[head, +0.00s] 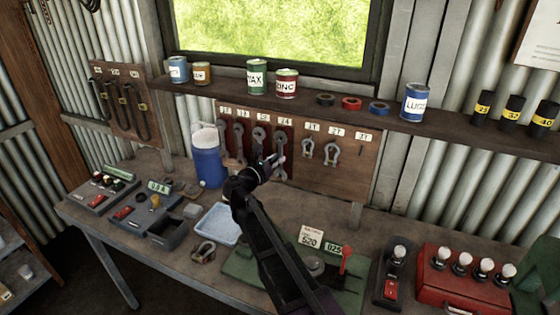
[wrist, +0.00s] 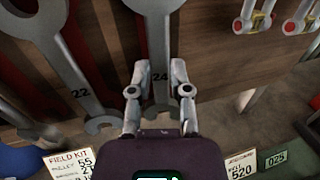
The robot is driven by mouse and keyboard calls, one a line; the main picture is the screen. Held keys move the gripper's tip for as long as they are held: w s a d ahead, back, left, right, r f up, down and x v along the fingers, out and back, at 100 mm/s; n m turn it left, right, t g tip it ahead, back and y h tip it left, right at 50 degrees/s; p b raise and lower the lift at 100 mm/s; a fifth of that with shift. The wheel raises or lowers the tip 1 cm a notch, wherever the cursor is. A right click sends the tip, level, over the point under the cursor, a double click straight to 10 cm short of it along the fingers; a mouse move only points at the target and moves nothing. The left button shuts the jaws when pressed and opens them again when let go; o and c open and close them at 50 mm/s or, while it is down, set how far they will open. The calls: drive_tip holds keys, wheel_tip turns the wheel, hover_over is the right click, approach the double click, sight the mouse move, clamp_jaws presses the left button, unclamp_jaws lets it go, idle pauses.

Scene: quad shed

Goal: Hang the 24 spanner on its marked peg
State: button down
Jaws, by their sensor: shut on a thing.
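The 24 spanner (wrist: 157,40) is a grey metal spanner with "24" on its shaft. In the head view the spanner (head: 282,152) stands roughly upright in front of the peg board (head: 335,178), below the 24 label (head: 285,121). My gripper (wrist: 160,76) is shut on its shaft, with one finger on each side. In the head view my gripper (head: 272,161) is close to the board. Red marking shows behind the shaft. The spanner's top end is cut off in the wrist view, and I cannot tell whether it is on the peg.
The 22 spanner (wrist: 62,70) hangs just left of the held one. Shackles (head: 331,152) hang to the right. A shelf with tins (head: 257,77) runs above the board. A blue drum (head: 207,160), a pale blue tray (head: 220,224) and a red case (head: 465,276) stand on the bench.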

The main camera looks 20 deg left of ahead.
drive_tip(key=shift+c, duration=2.4)
unclamp_jaws()
drive_tip(key=shift+s, duration=0.1)
drive_tip(key=v, duration=1.2)
drive_tip(key=shift+a, duration=0.1)
